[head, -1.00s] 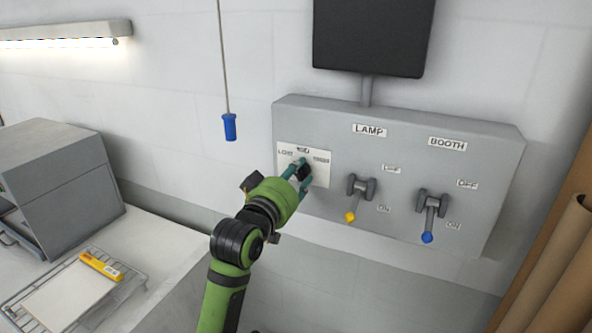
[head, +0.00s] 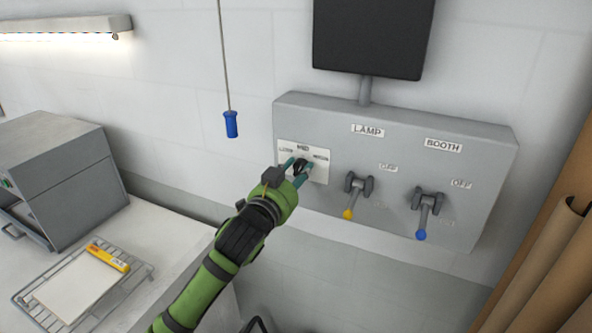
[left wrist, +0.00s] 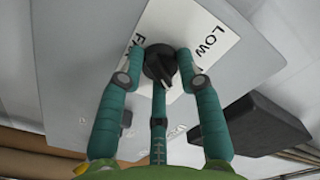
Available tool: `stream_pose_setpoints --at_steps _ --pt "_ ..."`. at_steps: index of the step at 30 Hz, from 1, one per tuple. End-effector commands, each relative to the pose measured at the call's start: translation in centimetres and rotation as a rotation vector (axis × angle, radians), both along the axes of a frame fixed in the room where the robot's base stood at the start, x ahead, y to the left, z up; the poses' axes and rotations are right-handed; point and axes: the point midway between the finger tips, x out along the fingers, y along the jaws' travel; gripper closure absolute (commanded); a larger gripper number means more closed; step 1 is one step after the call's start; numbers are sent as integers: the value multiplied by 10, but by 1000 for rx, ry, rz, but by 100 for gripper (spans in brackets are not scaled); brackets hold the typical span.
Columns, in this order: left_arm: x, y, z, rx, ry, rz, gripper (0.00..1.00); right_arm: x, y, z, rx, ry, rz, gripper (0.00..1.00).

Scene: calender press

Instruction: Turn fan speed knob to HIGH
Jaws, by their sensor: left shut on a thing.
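The fan speed knob (head: 301,166) is a small black knob on a white label plate (head: 318,172) at the left end of a grey wall panel. The plate reads LOW on its left side, with MED above; the right-hand word is too small to read surely. My left gripper (head: 300,168) is shut on the knob. In the left wrist view the black knob (left wrist: 160,63) sits between the teal fingers, with a pale pointer mark on it. There the LOW print (left wrist: 207,42) is to its upper right. My right gripper is not in view.
The panel (head: 400,140) also carries a LAMP lever (head: 350,200) with a yellow tip and a BOOTH lever (head: 424,215) with a blue tip. A blue pull handle (head: 231,124) hangs at left. A wire rack (head: 140,285) lies on the bench. Brown rolls (head: 545,265) stand at right.

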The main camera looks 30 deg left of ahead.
Motion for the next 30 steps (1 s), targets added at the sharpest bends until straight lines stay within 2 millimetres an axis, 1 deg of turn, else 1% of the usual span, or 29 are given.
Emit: stream_pose_setpoints --at_steps 6,15,21,30 --pt "0 0 2 199 6 1 97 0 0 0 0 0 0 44" --pt "0 0 2 401 19 1 97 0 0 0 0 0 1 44" --pt "0 0 2 477 23 1 97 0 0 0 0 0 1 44" --pt "0 0 2 516 25 2 97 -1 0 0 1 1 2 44"
